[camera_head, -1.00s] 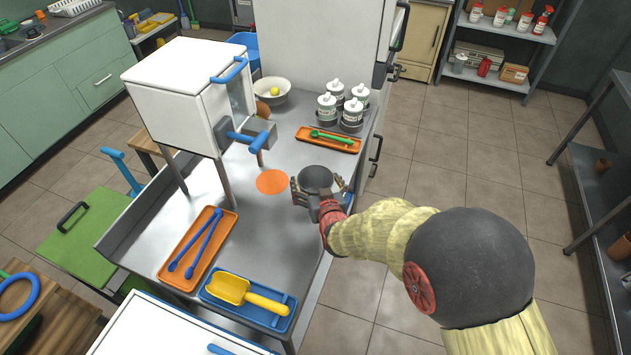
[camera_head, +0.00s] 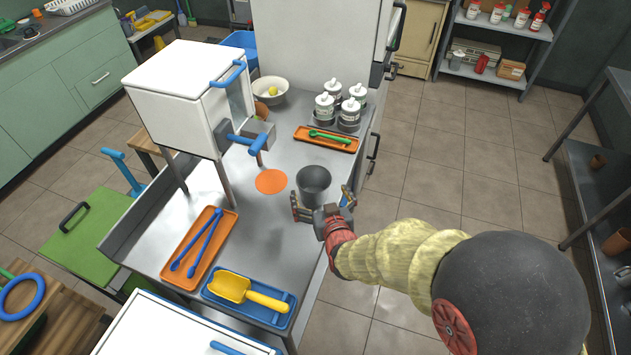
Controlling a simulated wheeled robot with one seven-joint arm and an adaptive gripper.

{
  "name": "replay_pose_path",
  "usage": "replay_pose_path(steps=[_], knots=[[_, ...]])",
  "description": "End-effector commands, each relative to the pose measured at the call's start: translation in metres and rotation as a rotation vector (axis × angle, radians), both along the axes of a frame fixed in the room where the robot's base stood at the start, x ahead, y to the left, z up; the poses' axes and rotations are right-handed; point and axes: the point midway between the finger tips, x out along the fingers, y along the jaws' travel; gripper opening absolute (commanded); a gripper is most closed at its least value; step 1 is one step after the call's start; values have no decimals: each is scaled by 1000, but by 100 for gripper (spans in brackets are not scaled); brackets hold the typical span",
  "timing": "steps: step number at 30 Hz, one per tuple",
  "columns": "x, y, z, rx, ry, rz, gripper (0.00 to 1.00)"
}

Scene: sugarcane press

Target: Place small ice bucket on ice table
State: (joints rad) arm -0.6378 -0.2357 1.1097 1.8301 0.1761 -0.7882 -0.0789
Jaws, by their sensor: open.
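The small ice bucket is a dark grey cup (camera_head: 314,184) that stands upright on the steel ice table (camera_head: 262,222), near its right edge. An orange round mat (camera_head: 271,181) lies flat just left of it. My gripper (camera_head: 320,208) is open at the bucket's near side, with one finger to the left and one to the right. Whether the fingers touch the bucket I cannot tell. The bucket's lower front is partly hidden by the gripper.
A white press box (camera_head: 180,95) on legs stands at the left of the table. An orange tray with blue tongs (camera_head: 195,245) and a blue tray with a yellow scoop (camera_head: 235,288) lie in front. Several bottles (camera_head: 349,115), an orange tray with a green spoon (camera_head: 325,138) and a bowl (camera_head: 268,94) stand behind.

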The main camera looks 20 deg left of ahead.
Motion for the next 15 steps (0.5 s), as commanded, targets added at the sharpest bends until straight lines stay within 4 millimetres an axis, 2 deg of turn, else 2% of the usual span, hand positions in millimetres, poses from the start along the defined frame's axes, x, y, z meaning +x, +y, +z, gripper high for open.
replay_pose_path(steps=[3, 6, 15], knots=[[-18, -10, 10, -1, 0, 1, 99], [-28, -15, 14, 0, -1, 1, 99], [-38, -21, 16, 0, -1, 0, 99]])
